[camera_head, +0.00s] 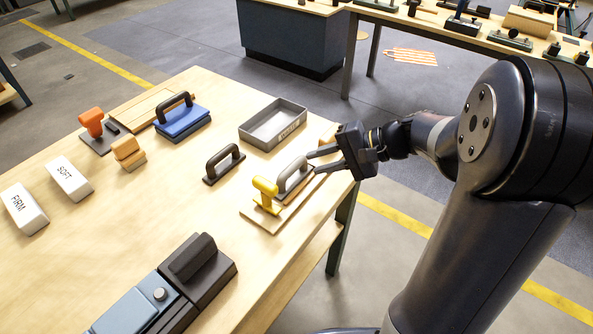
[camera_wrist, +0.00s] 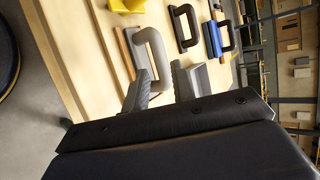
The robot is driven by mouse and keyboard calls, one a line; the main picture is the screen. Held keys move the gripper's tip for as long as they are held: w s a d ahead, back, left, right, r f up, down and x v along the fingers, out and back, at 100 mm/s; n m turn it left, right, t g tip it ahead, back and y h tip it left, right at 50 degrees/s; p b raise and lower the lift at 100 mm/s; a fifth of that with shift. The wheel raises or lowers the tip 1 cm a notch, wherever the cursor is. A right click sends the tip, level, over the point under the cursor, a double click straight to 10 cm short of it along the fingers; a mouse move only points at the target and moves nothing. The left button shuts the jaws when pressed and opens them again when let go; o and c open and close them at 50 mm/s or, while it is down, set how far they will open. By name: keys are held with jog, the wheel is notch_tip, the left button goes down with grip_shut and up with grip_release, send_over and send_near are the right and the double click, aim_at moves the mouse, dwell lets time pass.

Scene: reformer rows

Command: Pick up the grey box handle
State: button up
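In the wrist view the grey handle (camera_wrist: 148,48) is just beyond my fingertips, nearer the left finger. My gripper (camera_head: 316,160) is open and empty, at the right of the handle in the head view. Its two fingers, apart, also show in the wrist view (camera_wrist: 163,84). I cannot tell whether a finger touches the handle.
A yellow-handled tool (camera_head: 266,192) stands just left of the grey handle. A black handle (camera_head: 223,163) is further left. An open grey tray (camera_head: 244,131) lies behind. A blue block with a black handle (camera_head: 182,121) is further back.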

aim_at(295, 168)
jog(key=x, duration=0.8)
jog(key=shift+w+f, duration=0.15)
jog(key=shift+w, duration=0.05)
grip_shut()
